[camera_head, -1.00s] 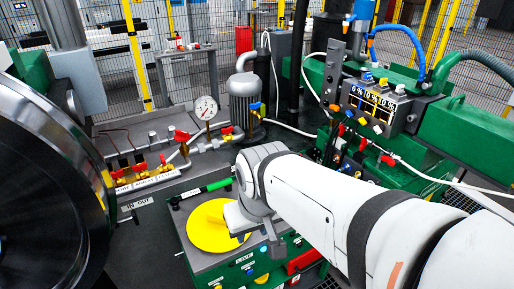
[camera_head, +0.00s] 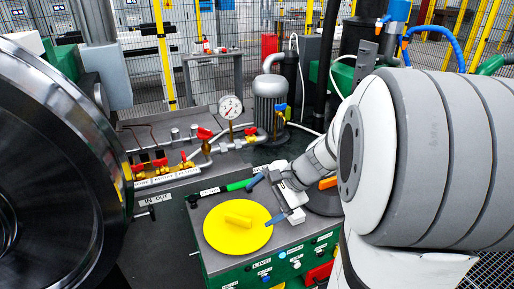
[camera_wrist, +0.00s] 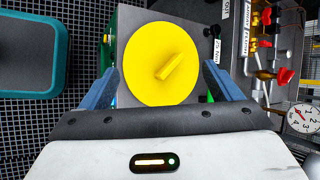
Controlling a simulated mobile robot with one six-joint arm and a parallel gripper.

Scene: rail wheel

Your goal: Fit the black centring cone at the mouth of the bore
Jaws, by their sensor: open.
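My gripper (camera_head: 268,200) is open and empty, its blue fingers apart, at the right edge of a yellow disc with a raised bar (camera_head: 238,232). In the wrist view the open gripper (camera_wrist: 158,68) has the yellow disc (camera_wrist: 140,75) between and beyond its fingers. A dark round piece with an orange bar on it (camera_head: 325,203) lies right of the gripper, partly hidden by my arm; I cannot tell whether it is the black centring cone. A large dark steel wheel (camera_head: 60,150) fills the left; its bore mouth is not clearly visible.
The yellow disc lies on a grey-topped green cabinet (camera_head: 215,262), with a green-and-black tool (camera_head: 238,186) along its back edge. Behind are red-handled valves (camera_head: 187,167), a gauge (camera_head: 230,107) and a grey cylinder (camera_head: 270,103). A teal-rimmed tray (camera_wrist: 30,50) shows in the wrist view.

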